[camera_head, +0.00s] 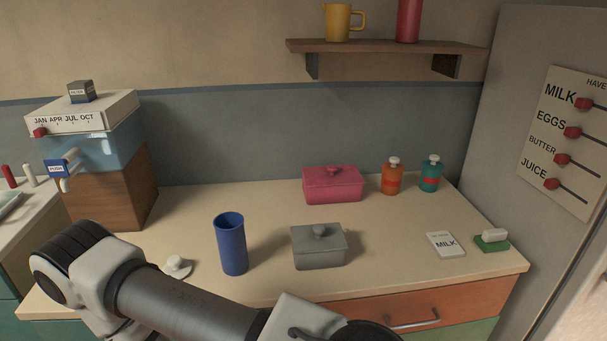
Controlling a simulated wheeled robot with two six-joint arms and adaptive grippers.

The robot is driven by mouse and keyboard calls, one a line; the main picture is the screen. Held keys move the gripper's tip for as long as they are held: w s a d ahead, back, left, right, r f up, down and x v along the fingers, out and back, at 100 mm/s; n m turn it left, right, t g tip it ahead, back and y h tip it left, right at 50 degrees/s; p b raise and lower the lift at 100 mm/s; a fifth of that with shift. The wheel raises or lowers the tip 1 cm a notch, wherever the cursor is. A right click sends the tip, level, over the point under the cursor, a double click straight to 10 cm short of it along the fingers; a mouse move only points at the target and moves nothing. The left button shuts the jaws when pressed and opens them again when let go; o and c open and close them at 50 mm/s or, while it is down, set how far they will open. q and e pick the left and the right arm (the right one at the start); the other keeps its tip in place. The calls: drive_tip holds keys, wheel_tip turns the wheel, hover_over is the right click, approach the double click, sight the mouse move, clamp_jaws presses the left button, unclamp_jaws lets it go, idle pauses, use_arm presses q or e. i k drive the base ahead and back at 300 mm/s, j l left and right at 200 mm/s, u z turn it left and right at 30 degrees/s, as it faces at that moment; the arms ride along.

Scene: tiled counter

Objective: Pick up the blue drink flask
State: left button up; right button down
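The blue drink flask (231,246) is a tall blue cylinder standing upright on the counter, left of the middle. Its top looks open and dark inside. A small white lid-like piece with a knob (177,267) lies on the counter to its left. My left arm crosses the bottom of the view, in front of the flask and apart from it in the picture. The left gripper's fingers are below the frame and hidden. My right gripper is not in view. Nothing is seen holding the flask.
A grey lidded box (319,249) stands just right of the flask. A pink lidded box (332,186), an orange bottle (391,179) and a teal bottle (431,177) stand farther back. A milk card (445,244) lies at right. A wooden-based dispenser (105,190) stands at left.

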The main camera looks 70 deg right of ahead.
sight(229, 226)
drive_tip(key=z, duration=1.8)
